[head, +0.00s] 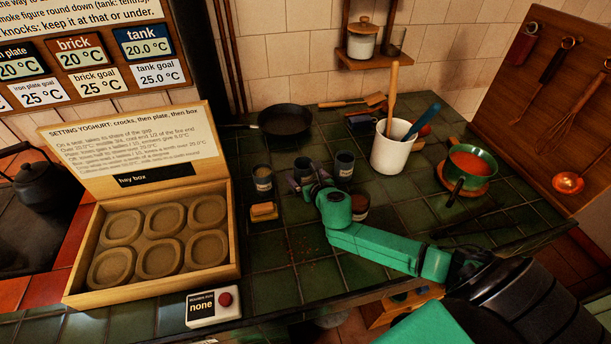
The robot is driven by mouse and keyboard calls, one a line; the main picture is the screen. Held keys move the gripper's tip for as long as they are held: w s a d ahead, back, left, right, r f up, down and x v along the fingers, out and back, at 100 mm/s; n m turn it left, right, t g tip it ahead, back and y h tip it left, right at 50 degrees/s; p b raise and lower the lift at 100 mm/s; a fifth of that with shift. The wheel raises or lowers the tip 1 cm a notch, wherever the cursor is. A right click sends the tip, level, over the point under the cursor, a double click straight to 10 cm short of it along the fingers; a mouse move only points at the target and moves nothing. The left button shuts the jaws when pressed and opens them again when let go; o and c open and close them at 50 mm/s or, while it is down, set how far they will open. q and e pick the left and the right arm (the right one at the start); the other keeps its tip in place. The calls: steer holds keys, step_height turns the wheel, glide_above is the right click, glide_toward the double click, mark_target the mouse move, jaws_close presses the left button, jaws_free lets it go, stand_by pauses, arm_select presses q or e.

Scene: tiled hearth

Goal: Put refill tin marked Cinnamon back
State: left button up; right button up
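Several small dark tins stand on the green tiles in the middle of the head view: a labelled tin (263,179) at left, a tin (303,170) behind my gripper, and another labelled tin (344,164) to its right. A tin or jar with reddish-brown contents (360,207) stands nearer, beside my green wrist. The labels are too small to read, so I cannot tell which is Cinnamon. My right gripper (308,187) points away from me, at the near side of the middle tin. Its fingers are partly hidden; whether they grip the tin is unclear. My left gripper is out of view.
An open hay box (234,235) stands at left, with a small button unit (214,307) in front. A yellow block (264,211) lies near the tins. A frying pan (285,119), white utensil crock (391,152) and green pot (471,165) stand behind and right.

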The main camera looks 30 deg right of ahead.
steer(key=shift+s+r, duration=0.1)
steer(key=shift+r, duration=0.1)
steer(key=v, duration=1.1)
steer(key=shift+s+r+p, duration=0.2)
steer(key=shift+s+p, duration=0.15)
steer(key=shift+r, duration=0.1)
